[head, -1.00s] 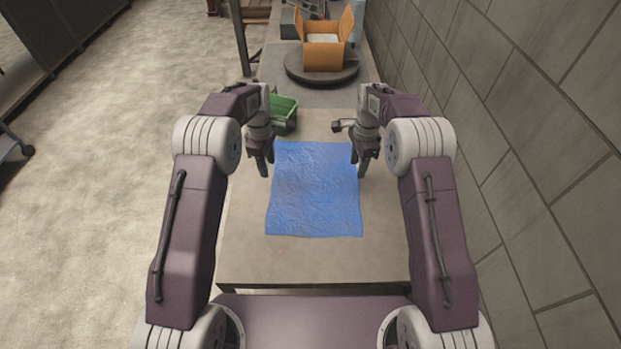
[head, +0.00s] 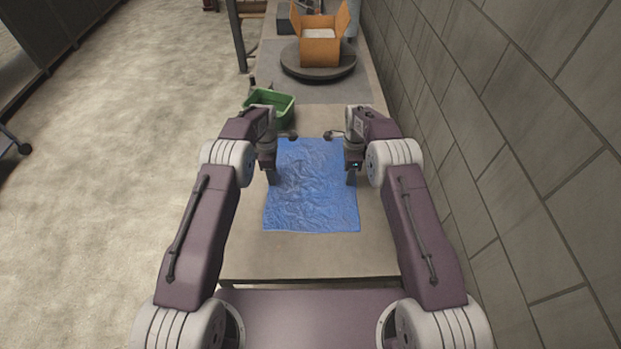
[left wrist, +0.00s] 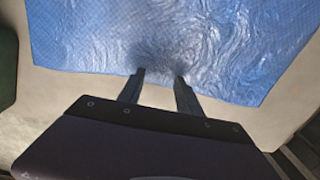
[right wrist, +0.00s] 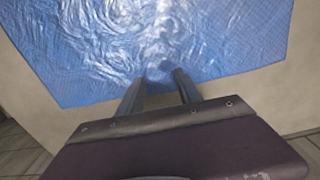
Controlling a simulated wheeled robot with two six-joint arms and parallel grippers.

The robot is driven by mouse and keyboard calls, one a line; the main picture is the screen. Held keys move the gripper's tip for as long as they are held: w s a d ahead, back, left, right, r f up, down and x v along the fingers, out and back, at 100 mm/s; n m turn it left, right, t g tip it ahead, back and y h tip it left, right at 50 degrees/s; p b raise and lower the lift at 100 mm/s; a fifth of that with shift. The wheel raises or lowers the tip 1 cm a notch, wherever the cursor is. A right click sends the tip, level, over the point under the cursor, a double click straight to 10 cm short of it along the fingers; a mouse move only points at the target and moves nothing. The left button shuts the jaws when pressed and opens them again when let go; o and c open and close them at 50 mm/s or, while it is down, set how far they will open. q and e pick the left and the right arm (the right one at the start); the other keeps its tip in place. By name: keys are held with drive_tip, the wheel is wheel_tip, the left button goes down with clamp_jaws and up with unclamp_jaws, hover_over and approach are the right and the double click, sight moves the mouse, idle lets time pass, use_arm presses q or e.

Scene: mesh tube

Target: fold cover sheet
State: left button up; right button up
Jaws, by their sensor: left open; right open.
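The blue cover sheet (head: 311,200) lies spread out and wrinkled on the table in the head view. It also fills the upper part of the left wrist view (left wrist: 150,35) and the right wrist view (right wrist: 160,40). My left gripper (head: 272,181) is open at the sheet's left edge, with its fingertips (left wrist: 160,75) over the border of the sheet. My right gripper (head: 350,180) is open at the right edge, its fingertips (right wrist: 161,76) just over the sheet. Neither holds the sheet. Whether the fingertips touch it I cannot tell.
The table (head: 300,262) is bare in front of the sheet. A green bin (head: 282,104) stands behind my left gripper. Farther back, an open cardboard box (head: 320,50) sits on a dark round turntable (head: 318,72). A block wall (head: 520,150) runs along the right.

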use_arm(q)
drive_tip(key=shift+f, duration=0.1)
use_arm(e)
drive_tip(key=shift+f, duration=0.1)
use_arm(q)
drive_tip(key=shift+f, duration=0.1)
drive_tip(key=shift+c, duration=0.3)
use_arm(e)
drive_tip(key=shift+f, duration=0.1)
drive_tip(key=shift+c, duration=0.3)
use_arm(q)
clamp_jaws()
use_arm(e)
clamp_jaws()
